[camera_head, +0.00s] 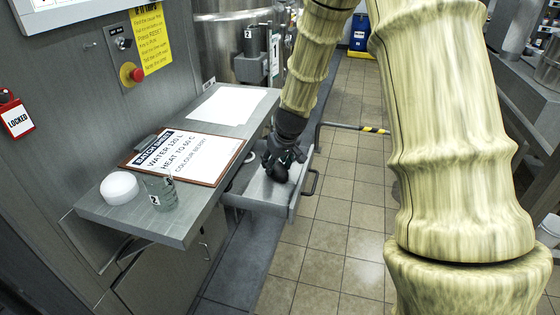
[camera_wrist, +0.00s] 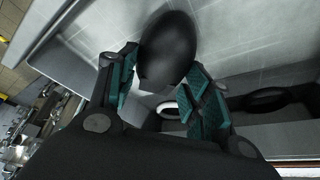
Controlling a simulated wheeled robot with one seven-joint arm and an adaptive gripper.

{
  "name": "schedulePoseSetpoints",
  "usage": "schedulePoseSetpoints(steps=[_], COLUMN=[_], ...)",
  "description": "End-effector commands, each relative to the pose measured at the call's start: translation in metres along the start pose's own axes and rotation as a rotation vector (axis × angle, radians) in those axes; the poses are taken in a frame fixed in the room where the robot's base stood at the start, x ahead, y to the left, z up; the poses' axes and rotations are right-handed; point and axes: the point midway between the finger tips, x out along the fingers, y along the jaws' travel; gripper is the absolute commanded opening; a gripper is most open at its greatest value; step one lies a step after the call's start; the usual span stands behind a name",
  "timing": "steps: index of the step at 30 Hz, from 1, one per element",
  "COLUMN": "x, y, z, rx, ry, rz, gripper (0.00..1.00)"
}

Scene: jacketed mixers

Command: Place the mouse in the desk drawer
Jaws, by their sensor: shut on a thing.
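The black mouse (camera_head: 276,173) is dark and rounded. My gripper (camera_head: 284,155) is shut on it and holds it over the open desk drawer (camera_head: 262,197), close above or inside it; the exact height is hard to tell. In the wrist view the mouse (camera_wrist: 167,48) shows at the tips of my gripper (camera_wrist: 163,82), between the teal-padded fingers. The drawer is pulled out from under the grey desk, and its dark handle (camera_head: 312,183) faces right. My fingers hide part of the mouse and of the drawer's inside.
On the desk (camera_head: 180,232) are a clipboard (camera_head: 184,157) with a notice, a glass beaker (camera_head: 160,191), a white round object (camera_head: 119,188) and white paper (camera_head: 227,105). Dark rounded items (camera_wrist: 265,100) lie beneath my gripper. A tiled floor is free to the right.

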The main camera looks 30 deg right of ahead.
Motion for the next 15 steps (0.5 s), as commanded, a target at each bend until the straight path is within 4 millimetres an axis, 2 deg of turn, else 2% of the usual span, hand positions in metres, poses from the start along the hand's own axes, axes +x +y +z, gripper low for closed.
schedulePoseSetpoints(steps=[6,7,10,15], x=[0.0021,0.0022,0.0016,0.0015], y=[-0.0004,-0.0003,-0.0001,-0.0002], z=[0.0009,0.0010,0.0008,0.0007], rx=[-0.001,-0.001,0.000,0.000], ry=[-0.001,-0.001,-0.001,-0.001], rz=[0.000,0.000,0.000,0.000], gripper=[0.24,0.51,0.69,0.71])
